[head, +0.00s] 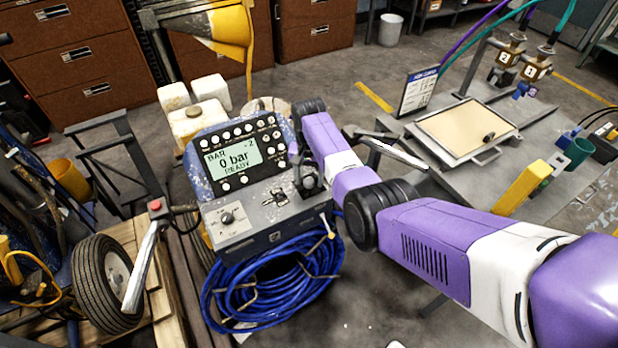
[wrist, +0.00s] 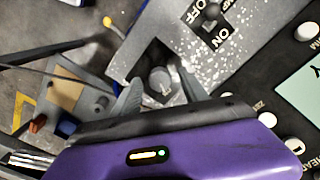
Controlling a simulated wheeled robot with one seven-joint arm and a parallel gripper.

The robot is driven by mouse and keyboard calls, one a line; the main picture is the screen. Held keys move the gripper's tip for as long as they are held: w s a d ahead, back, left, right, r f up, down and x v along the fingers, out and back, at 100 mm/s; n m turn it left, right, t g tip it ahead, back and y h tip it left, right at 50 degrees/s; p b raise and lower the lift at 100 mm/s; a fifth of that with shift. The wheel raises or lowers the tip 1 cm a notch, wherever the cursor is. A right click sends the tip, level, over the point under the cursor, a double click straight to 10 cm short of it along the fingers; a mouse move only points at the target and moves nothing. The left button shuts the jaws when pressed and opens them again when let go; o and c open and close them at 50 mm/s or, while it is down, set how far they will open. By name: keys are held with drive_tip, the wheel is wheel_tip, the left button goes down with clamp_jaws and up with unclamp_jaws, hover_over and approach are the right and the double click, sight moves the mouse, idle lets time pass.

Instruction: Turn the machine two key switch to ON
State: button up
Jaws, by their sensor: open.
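The machine (head: 240,200) stands left of centre in the head view, its display reading "0 bar", "READY" and "-2". A small dark switch (head: 275,198) is on its grey lower panel. In the wrist view, a dark switch (wrist: 211,13) sits beside OFF and ON labels; its exact position is hard to read. My gripper (head: 308,182) is at the panel's right side. In the wrist view my gripper (wrist: 163,84) is open, its fingers on either side of a rounded grey part (wrist: 160,78) on a dark square. I cannot tell whether they touch it.
A round knob (head: 227,217) is on the panel's left. Coiled blue hose (head: 270,295) hangs below the panel. A wheel (head: 105,283) and pallet are at the left. A bench with a framed tray (head: 463,128) is at the right. Open floor lies behind the machine.

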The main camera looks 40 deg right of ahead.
sight(309, 180)
drive_tip(key=shift+r, duration=0.1)
wheel_tip(309, 180, up, 8)
drive_tip(key=shift+f, duration=0.2)
idle(0.7)
